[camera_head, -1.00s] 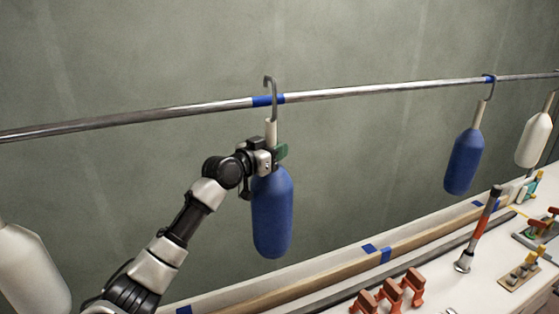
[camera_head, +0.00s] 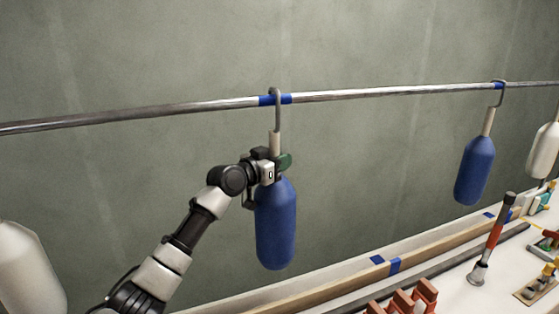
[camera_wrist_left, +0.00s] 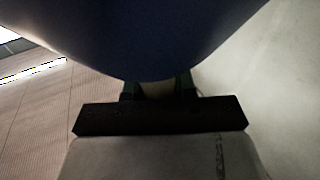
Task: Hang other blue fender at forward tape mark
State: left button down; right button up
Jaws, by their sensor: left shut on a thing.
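A blue fender (camera_head: 276,228) hangs upright from my left gripper (camera_head: 277,163), which is shut on its pale neck (camera_head: 275,143) just above the blue body. The fender's metal hook (camera_head: 277,108) is at the rail (camera_head: 190,108), in front of the blue tape mark (camera_head: 266,100). I cannot tell whether the hook bears on the rail. In the left wrist view the blue body (camera_wrist_left: 150,35) fills the top, above the gripper (camera_wrist_left: 158,90). Another blue fender (camera_head: 475,170) hangs from the rail at a second tape mark (camera_head: 497,85) on the right. My right gripper is not in view.
A white fender (camera_head: 543,150) hangs at the far right, and another white one (camera_head: 28,268) is at the lower left. Below lies the boat's deck edge with a wooden strip (camera_head: 345,280), orange fittings (camera_head: 405,300) and a red-black post (camera_head: 492,240). The wall behind is bare.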

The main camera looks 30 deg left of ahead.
pick_arm(q)
jog(key=shift+r, duration=0.15)
jog(key=c, duration=0.8)
grip_release()
jog(key=shift+f, duration=0.2)
jog(key=shift+s+a, duration=0.15)
jog(key=shift+s, duration=0.25)
jog(key=b+v, duration=0.3)
jog(key=v, duration=0.7)
jog(key=shift+r, duration=0.15)
